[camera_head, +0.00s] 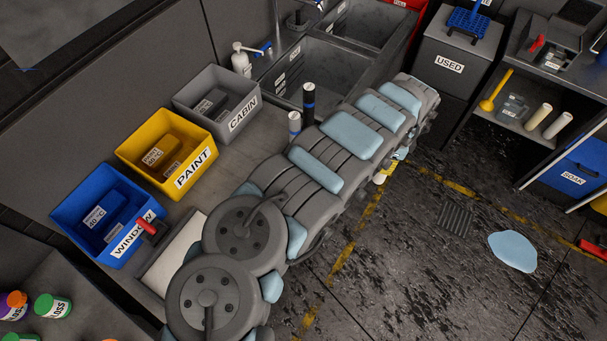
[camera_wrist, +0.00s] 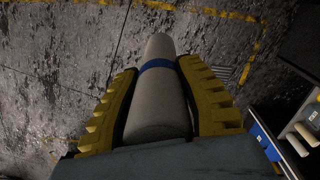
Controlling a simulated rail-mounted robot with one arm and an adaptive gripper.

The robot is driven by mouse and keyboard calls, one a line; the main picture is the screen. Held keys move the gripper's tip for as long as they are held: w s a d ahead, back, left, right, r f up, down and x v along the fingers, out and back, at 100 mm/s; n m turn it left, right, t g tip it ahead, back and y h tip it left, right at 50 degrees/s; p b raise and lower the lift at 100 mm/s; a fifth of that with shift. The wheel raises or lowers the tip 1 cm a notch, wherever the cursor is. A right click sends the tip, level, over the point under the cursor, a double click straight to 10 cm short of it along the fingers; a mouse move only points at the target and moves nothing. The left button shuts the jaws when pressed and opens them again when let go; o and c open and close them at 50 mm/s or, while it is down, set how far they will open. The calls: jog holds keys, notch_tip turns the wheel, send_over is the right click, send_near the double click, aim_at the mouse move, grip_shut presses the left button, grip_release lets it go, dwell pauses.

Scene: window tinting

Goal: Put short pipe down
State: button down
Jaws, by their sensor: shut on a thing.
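The short pipe (camera_wrist: 158,90) is a pale grey-white cylinder with a blue band, seen in the wrist view. My gripper (camera_wrist: 160,100) has yellow ridged fingers closed on both sides of it. The pipe points away from the wrist camera, with floor behind its far end. In the head view my arm hides most of the gripper; only a small yellow and white part shows under the arm's far end, over the floor by the bench edge. Two upright banded tubes, one dark (camera_head: 308,98) and one pale (camera_head: 294,124), stand on the bench beside my arm.
Grey CABIN (camera_head: 216,84), yellow PAINT (camera_head: 140,140) and blue WINDOW (camera_head: 72,222) bins line the bench. A sink (camera_head: 325,75) and USED bin (camera_head: 455,75) stand behind. A shelf at right holds two cream rolls (camera_head: 538,117). A light-blue patch (camera_head: 513,250) lies on open floor.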

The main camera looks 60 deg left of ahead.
jog(key=s+a+r+m+b, duration=0.2)
jog(key=s+a+m, duration=0.15)
jog(key=a, duration=0.65)
jog(key=s+a+r+m+b, duration=0.1)
jog(key=s+a+m+b, duration=0.1)
jog(key=s+a, duration=0.5)
jog(key=s+a+f+p, duration=0.4)
jog(key=s+a+f, duration=0.3)
jog(key=s+f, duration=0.4)
jog(key=shift+s+f, duration=0.15)
jog(key=shift+f, duration=0.7)
